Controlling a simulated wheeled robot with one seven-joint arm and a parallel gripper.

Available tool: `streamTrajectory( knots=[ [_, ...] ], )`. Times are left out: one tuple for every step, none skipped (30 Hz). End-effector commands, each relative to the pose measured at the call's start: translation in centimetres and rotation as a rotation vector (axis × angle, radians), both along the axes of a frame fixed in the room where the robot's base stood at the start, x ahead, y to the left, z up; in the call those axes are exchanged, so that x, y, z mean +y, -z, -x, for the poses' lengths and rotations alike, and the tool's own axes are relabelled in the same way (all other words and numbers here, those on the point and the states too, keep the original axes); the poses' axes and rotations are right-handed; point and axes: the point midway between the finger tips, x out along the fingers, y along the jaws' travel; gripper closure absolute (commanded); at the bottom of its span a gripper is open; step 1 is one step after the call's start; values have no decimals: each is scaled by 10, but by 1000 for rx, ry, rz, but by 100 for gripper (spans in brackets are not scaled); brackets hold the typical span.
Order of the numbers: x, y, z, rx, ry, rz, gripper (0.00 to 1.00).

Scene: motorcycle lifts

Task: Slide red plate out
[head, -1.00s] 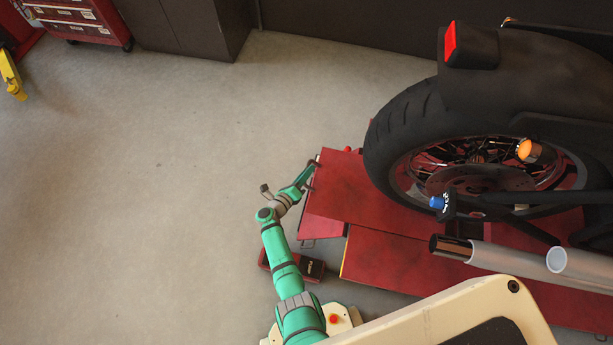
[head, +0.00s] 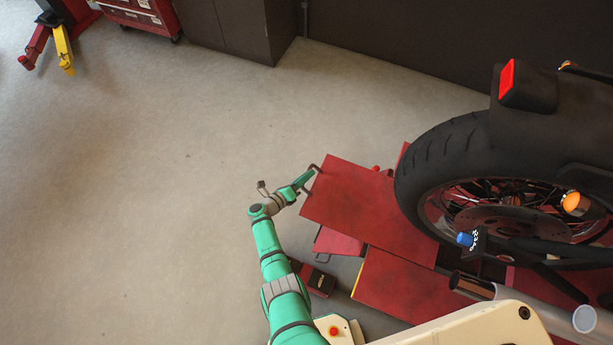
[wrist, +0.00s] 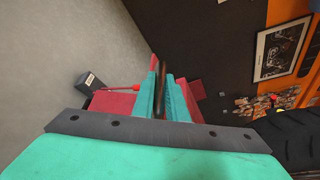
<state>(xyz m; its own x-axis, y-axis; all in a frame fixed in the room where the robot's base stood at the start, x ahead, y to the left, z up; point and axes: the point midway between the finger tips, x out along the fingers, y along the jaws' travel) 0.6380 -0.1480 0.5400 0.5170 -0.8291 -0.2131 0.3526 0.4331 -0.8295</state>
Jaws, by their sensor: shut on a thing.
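The red plate (head: 365,205) is a flat, dark red rectangle in the head view, reaching out from the motorcycle lift to the left of the rear wheel. My gripper (head: 312,180) is at its left edge, shut on the plate. In the wrist view, the green fingers (wrist: 163,95) close on the thin edge of the plate (wrist: 161,68), seen almost edge-on. The plate's far end, by the wheel, is partly hidden.
The motorcycle's rear wheel (head: 440,185) stands at the right. Red lift panels (head: 400,288) lie below the plate, with a dark red box (head: 318,280) on the floor beside them. Open grey floor (head: 130,200) lies to the left. Dark cabinets (head: 235,30) stand at the back.

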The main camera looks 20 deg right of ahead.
Motion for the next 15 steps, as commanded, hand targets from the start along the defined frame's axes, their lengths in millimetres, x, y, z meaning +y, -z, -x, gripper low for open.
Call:
streamTrajectory(
  knots=[
    [-1,1,2,3,3,-1,100],
    [-1,1,2,3,3,-1,100],
    [-1,1,2,3,3,-1,78],
    [-1,1,2,3,3,-1,71],
    [-1,1,2,3,3,-1,69],
    [-1,1,1,2,2,-1,69],
    [-1,1,1,1,2,-1,69],
    [-1,1,1,1,2,-1,69],
    [0,1,1,1,2,-1,69],
    [0,1,1,1,2,-1,69],
    [0,1,1,1,2,-1,69],
    [0,1,1,1,2,-1,69],
    [0,1,1,1,0,-1,69],
    [1,0,1,1,0,-1,69],
    [3,0,2,1,0,-1,69]
  ],
)
